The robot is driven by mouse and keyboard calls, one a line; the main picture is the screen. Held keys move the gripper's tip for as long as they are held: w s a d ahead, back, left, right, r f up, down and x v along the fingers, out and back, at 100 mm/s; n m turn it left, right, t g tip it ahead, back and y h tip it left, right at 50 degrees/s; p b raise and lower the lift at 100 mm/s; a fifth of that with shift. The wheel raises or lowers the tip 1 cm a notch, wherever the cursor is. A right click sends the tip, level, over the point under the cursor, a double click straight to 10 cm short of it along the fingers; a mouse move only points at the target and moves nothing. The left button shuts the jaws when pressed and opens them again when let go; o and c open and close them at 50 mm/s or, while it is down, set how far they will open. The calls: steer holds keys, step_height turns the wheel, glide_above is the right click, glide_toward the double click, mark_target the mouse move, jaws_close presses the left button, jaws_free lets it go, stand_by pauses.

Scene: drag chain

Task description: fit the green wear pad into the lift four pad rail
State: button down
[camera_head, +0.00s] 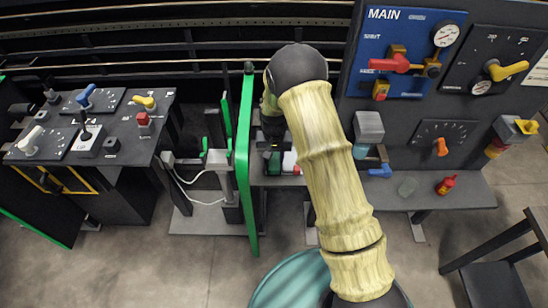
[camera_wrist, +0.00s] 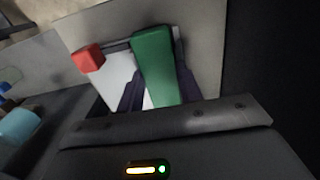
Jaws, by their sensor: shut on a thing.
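The green wear pad (camera_wrist: 155,65) is a flat green bar in the wrist view. My gripper (camera_wrist: 158,92) is shut on it, with a dark finger on each side. A white piece (camera_wrist: 118,76) and a red block (camera_wrist: 88,58) lie just left of the pad, close to the left finger. A grey plate (camera_wrist: 205,45) is behind them; I cannot tell whether the pad touches it. In the head view my arm covers much of the spot, and red and white pieces (camera_head: 290,162) show beside it. I cannot tell which part is the lift four pad rail.
A tall green-edged panel (camera_head: 243,165) stands left of my arm, with a grey bracket (camera_head: 217,160) beside it. A control console (camera_head: 95,127) is at left. A blue MAIN panel (camera_head: 407,55) is at right, above a shelf (camera_head: 440,190) with a red bottle (camera_head: 446,185).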

steer(key=shift+w, duration=0.95)
steer(key=c, duration=0.9)
jaws_free()
steer(key=shift+w, duration=0.1)
steer(key=shift+o, duration=0.2)
steer(key=shift+s, duration=0.2)
steer(key=shift+w+r, duration=0.15)
steer(key=shift+r, duration=0.35)
step_height(320, 180, up, 16)
steer(key=b, duration=0.3)
steer(key=shift+r, duration=0.2)
